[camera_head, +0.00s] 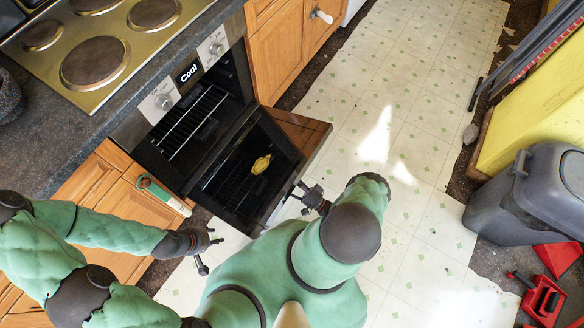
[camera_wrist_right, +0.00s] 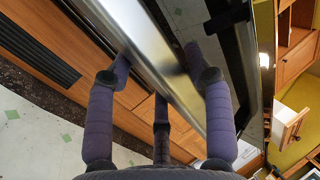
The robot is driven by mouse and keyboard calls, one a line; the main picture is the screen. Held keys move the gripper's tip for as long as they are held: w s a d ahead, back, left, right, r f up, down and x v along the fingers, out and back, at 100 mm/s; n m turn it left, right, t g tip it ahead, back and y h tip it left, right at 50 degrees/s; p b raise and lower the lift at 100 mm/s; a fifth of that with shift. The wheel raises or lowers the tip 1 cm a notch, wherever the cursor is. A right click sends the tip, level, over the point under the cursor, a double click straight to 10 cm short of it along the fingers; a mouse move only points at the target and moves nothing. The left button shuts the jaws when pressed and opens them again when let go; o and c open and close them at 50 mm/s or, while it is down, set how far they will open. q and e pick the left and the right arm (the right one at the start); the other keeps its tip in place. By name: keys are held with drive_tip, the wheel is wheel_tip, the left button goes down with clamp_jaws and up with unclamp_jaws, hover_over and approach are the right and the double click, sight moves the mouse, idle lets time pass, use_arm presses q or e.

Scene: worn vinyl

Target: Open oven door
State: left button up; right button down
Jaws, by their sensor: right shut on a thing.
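The oven (camera_head: 205,115) is set under the dark counter, with a "Cool" display between two knobs. Its door (camera_head: 300,133) is tilted well down and outward, with the dark inner glass facing up; the cavity and a wire rack (camera_head: 190,120) show. My right gripper (camera_head: 308,196) is at the door's free edge. In the right wrist view, its fingers (camera_wrist_right: 160,80) are closed around the silver door handle (camera_wrist_right: 150,65). My left gripper (camera_head: 207,256) is open and empty, left of the door and apart from it. My right arm hides part of the floor.
A yellow patch (camera_head: 261,164) shows on the door's dark glass; I cannot tell whether it is a reflection. A hob (camera_head: 95,62) is on the counter. Wooden cabinets (camera_head: 285,45) flank the oven. A grey bin (camera_head: 535,190) and red dustpan (camera_head: 543,300) stand right. The tiled floor between is clear.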

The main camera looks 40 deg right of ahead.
drive_tip(key=shift+w+a+f, duration=0.1)
drive_tip(key=shift+a+f, duration=0.05)
drive_tip(key=shift+f, duration=0.15)
drive_tip(key=c, duration=0.7)
unclamp_jaws()
drive_tip(key=shift+w, duration=0.1)
drive_tip(key=shift+s, duration=0.2)
drive_tip(key=s+d, duration=0.2)
drive_tip(key=s, duration=0.3)
drive_tip(key=s+d+f, duration=0.1)
drive_tip(key=s+d, duration=0.1)
drive_tip(key=s, duration=0.3)
drive_tip(key=s+d+f, duration=0.1)
drive_tip(key=s+d, duration=0.1)
drive_tip(key=s, duration=0.3)
drive_tip(key=shift+d, duration=0.2)
